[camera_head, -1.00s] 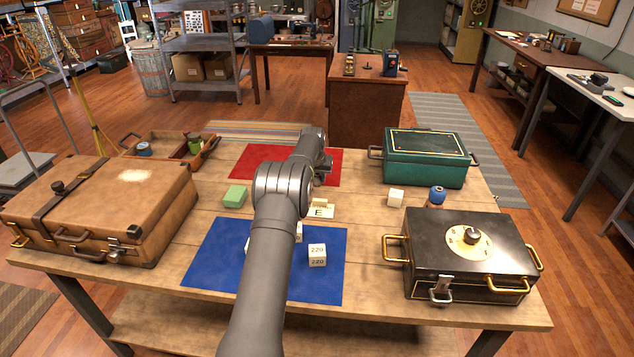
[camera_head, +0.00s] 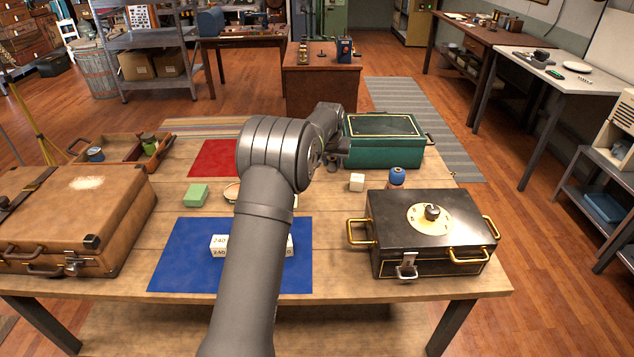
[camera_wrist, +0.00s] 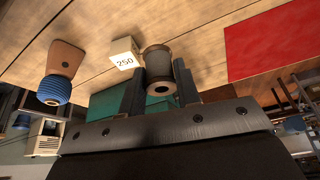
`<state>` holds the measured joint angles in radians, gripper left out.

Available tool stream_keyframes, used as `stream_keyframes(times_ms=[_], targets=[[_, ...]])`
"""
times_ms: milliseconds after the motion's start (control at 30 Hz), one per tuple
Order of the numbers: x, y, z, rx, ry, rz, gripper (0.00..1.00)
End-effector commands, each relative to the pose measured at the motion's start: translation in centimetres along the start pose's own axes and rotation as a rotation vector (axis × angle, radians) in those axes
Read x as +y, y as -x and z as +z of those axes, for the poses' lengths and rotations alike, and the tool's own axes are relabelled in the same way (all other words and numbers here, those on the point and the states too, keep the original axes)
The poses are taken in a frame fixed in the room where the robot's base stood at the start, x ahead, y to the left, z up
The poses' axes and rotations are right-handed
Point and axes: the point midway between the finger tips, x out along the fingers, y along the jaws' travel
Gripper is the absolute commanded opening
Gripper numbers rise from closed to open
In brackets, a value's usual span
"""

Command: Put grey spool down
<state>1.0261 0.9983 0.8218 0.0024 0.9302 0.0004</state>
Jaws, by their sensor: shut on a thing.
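The grey spool (camera_wrist: 158,62) is a dull grey-brown cylinder with a hole in its end. In the wrist view it sits between the two fingers of my gripper (camera_wrist: 158,88), which is shut on it. In the head view my gripper (camera_head: 335,160) is at the near left corner of the green box, and my arm hides part of it. The spool's exact height above the wooden table (camera_head: 340,208) is hard to tell. A white cube marked 250 (camera_wrist: 125,54) is close beside the spool; it also shows in the head view (camera_head: 357,182).
A blue spool (camera_head: 397,176) stands on a wooden piece right of the cube. The green box (camera_head: 385,150) is behind, the black box (camera_head: 430,230) in front. A red mat (camera_head: 212,160), blue mat (camera_head: 180,262), green block (camera_head: 196,195) and brown suitcase (camera_head: 75,215) lie left.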

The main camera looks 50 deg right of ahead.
Motion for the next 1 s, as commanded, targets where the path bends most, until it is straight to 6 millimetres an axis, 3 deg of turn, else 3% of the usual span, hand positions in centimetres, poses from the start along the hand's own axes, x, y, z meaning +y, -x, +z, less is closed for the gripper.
stream_keyframes(times_ms=[33, 100, 267, 367, 700, 1000], targets=[[1.9, 0.2, 0.2, 0.0, -0.037, 0.015, 0.09], [3.9, 0.4, 0.6, 0.001, -0.08, 0.031, 0.09], [6.0, 0.3, 1.1, 0.001, -0.133, 0.053, 0.09], [5.0, -0.7, 0.8, 0.002, -0.139, 0.054, 0.09], [-1.7, -6.2, -0.5, 0.0, -0.138, 0.054, 0.09], [-3.9, -8.2, -1.0, 0.002, -0.14, 0.055, 0.09]])
